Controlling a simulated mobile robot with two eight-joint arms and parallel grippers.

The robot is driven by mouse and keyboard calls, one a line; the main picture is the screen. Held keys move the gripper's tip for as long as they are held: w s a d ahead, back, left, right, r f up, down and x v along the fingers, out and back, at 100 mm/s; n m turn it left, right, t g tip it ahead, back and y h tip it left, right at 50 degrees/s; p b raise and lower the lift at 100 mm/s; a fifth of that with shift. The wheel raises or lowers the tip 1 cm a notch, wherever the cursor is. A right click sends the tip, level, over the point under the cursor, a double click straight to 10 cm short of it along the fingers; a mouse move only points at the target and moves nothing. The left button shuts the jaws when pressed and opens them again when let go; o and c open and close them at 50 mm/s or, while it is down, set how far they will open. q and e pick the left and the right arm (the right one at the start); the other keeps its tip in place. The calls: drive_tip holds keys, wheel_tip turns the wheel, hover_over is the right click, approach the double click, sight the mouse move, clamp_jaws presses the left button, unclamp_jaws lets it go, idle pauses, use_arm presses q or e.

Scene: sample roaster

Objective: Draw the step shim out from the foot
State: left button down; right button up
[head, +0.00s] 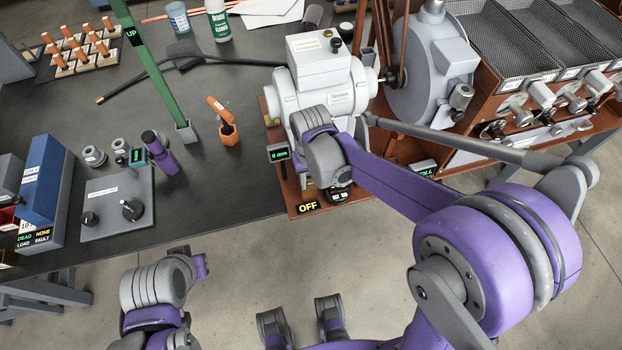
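The grey-white motor (322,84) stands on a red-brown base plate (268,112) at the table's front edge. A small display (278,154) at its front left reads 0 mm. My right arm comes in from the right and its wrist covers the front of the motor. My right gripper (337,190) points down by the motor's near foot; its fingers are mostly hidden. The foot and the step shim are hidden or too small to make out. My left gripper (200,266) is low at the left, off the table and away from the motor; its fingers are unclear.
A green UP post (152,68) and an orange tool holder (230,136) stand left of the motor. Orange-handled blocks (82,48) sit at the back left. The grey drum machine (428,70) and wire trays (514,56) are at the right. An OFF sign (307,207) is on the plate's front.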

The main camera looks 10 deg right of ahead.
clamp_jaws()
idle(1.0)
